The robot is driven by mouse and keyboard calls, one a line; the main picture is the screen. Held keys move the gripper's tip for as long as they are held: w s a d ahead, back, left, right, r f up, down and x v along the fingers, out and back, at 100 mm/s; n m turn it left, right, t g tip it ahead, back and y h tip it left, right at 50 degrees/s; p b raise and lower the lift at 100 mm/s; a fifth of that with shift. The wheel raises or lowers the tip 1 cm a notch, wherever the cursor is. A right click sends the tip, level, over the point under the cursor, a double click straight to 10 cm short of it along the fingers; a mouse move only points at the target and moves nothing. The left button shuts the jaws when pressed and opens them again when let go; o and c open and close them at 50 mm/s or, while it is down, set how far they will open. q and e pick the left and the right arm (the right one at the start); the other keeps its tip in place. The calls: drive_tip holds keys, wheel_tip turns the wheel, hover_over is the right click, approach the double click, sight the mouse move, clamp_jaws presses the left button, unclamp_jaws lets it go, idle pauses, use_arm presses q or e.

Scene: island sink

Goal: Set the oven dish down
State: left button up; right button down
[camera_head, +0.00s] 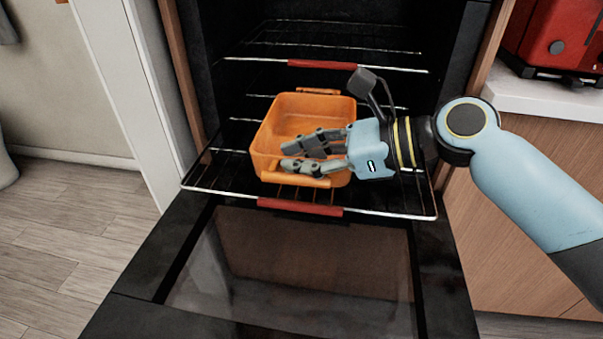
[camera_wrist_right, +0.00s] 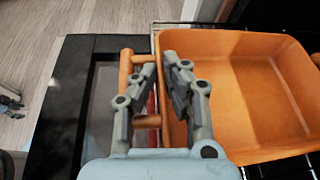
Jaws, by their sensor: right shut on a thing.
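The orange oven dish (camera_head: 300,117) is a rectangular open pan, empty, with a bar handle at each end. It is on or just above the pulled-out lower oven rack (camera_head: 300,207); I cannot tell whether it rests fully on the wires. My right gripper (camera_head: 305,156) comes in from the right and is shut on the dish's near end. In the right wrist view, the fingers (camera_wrist_right: 161,70) straddle the dish (camera_wrist_right: 255,95) at its rim beside the handle (camera_wrist_right: 127,75).
The oven door (camera_head: 290,260) is open, lying low in front of the rack. An upper rack with a red front strip (camera_head: 322,64) is above and behind. A red appliance (camera_head: 555,40) stands on the counter (camera_head: 550,100) at right. Bare rack shows on both sides of the dish.

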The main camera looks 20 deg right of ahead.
drive_tip(key=shift+w+d+r, duration=0.15)
drive_tip(key=shift+w+d, duration=0.1)
drive_tip(key=shift+w, duration=0.1)
wheel_tip(320, 180, down, 4)
drive_tip(key=shift+r+b, duration=0.15)
drive_tip(key=shift+b, duration=0.75)
use_arm(q)
drive_tip(key=shift+s+f, duration=0.45)
drive_tip(key=shift+f, duration=0.35)
use_arm(e)
drive_tip(key=shift+r, duration=0.1)
drive_tip(key=c, duration=1.5)
unclamp_jaws()
use_arm(q)
drive_tip(key=shift+w, duration=0.1)
use_arm(e)
drive_tip(key=shift+s, duration=0.1)
use_arm(q)
drive_tip(key=r+p, duration=0.2)
drive_tip(key=p, duration=0.1)
drive_tip(key=shift+w+r, duration=0.4)
use_arm(e)
drive_tip(key=v, duration=1.2)
